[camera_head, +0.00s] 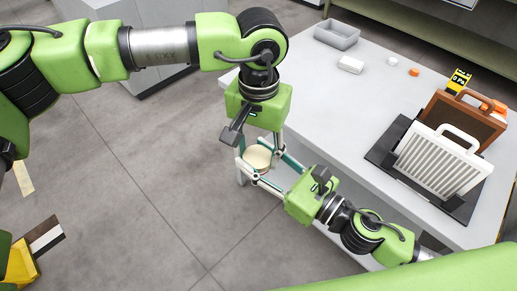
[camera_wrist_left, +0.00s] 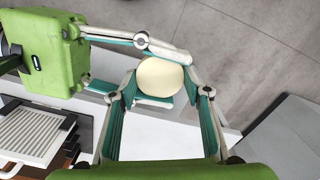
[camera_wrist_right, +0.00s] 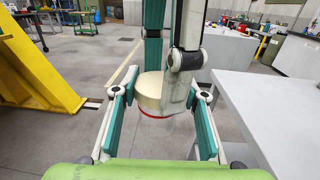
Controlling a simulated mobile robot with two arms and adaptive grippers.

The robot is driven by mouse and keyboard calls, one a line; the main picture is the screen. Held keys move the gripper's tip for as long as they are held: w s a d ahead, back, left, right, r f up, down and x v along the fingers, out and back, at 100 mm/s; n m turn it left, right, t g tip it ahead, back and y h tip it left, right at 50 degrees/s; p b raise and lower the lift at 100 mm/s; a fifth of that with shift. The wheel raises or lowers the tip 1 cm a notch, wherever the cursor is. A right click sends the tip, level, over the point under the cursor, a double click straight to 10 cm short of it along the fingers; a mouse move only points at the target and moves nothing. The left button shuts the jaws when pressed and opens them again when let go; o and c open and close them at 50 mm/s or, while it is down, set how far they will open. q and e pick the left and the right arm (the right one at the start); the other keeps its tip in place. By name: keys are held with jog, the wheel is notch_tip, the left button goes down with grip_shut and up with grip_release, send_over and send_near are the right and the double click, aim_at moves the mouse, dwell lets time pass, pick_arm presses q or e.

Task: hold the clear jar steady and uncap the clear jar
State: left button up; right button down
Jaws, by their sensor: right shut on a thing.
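The clear jar (camera_wrist_right: 153,128) has a round cream lid (camera_head: 258,157) with a red ring under it. It is upright in mid-air off the table's left edge; its see-through body is hard to make out. My right gripper (camera_wrist_right: 160,100) reaches in from the right in the head view and is shut on the jar, one finger on each side. My left gripper (camera_wrist_left: 162,75) points down from above. Its open fingers stand on either side of the lid, close to its rim. The lid sits on the jar.
A white table (camera_head: 330,120) bears a grey bin (camera_head: 337,34), a white block (camera_head: 351,64), small orange and white pieces, and a dark tray (camera_head: 385,152) with a white panel (camera_head: 441,162) and a brown panel (camera_head: 463,118). Open floor lies left of the table.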

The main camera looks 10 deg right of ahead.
pick_arm(q)
jog(key=o, duration=1.2)
jog(key=shift+s+d, duration=0.1)
jog(key=shift+o, duration=0.2)
notch_tip(320, 180, up, 4)
jog(key=shift+f, duration=0.15)
jog(key=shift+r, duration=0.8)
jog(key=shift+c, duration=0.4)
jog(key=shift+r, duration=1.15)
jog(key=shift+f, duration=3.8)
